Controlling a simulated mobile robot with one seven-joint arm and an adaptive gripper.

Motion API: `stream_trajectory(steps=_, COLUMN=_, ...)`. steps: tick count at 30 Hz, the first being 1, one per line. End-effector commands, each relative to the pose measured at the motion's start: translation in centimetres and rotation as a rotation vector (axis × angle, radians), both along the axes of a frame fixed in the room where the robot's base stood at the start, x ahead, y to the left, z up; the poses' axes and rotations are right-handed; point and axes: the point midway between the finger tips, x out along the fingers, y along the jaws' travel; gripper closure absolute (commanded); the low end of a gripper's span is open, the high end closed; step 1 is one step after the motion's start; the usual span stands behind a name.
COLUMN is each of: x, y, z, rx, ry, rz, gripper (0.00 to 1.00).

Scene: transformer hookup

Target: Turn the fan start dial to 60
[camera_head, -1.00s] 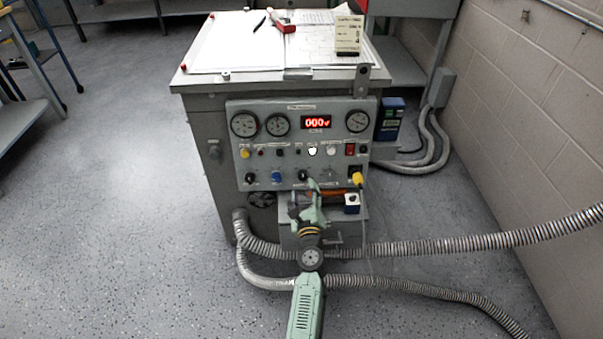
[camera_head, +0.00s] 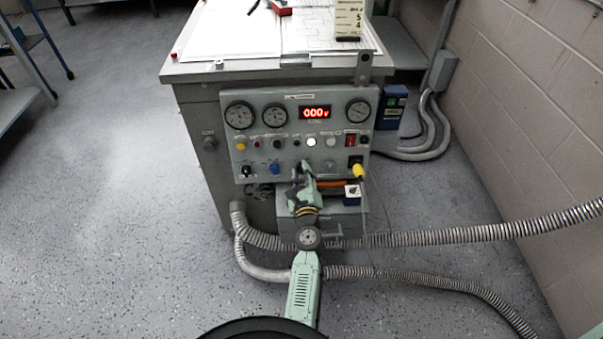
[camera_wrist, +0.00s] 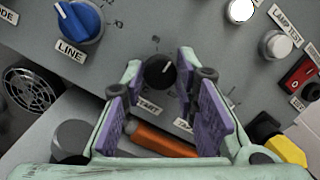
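The fan start dial (camera_wrist: 160,71) is a black round knob with a white pointer mark. In the wrist view it lies between and just beyond my fingertips, with its mark pointing up and slightly right. The label below it is partly hidden, and its scale figures cannot be read. My gripper (camera_wrist: 158,90) is open, with one purple-padded finger on each side of the dial; I cannot tell if either touches it. In the head view my gripper (camera_head: 304,169) is at the lower middle of the grey control panel (camera_head: 347,181) and hides the dial.
The blue LINE knob (camera_wrist: 78,21) is up and left of the dial. A white button, a lamp test button (camera_wrist: 278,44), a red switch (camera_wrist: 300,78) and a yellow plug (camera_wrist: 287,150) are at the right. An orange cylinder (camera_wrist: 163,140) lies below. The display (camera_head: 315,112) reads 000.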

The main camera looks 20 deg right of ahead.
Motion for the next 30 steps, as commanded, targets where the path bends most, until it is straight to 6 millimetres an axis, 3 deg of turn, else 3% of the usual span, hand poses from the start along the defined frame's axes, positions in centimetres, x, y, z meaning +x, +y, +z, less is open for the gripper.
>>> stream_trajectory(steps=11, x=0.02, y=-0.01, z=0.03, rx=0.000, ry=0.000, rz=0.000, gripper=1.00)
stream_trajectory(steps=20, x=0.05, y=0.03, z=-0.01, rx=-0.035, ry=0.009, rz=0.007, gripper=1.00)
stream_trajectory(steps=30, x=0.06, y=0.00, z=-0.12, rx=-0.242, ry=0.067, rz=0.044, gripper=1.00)
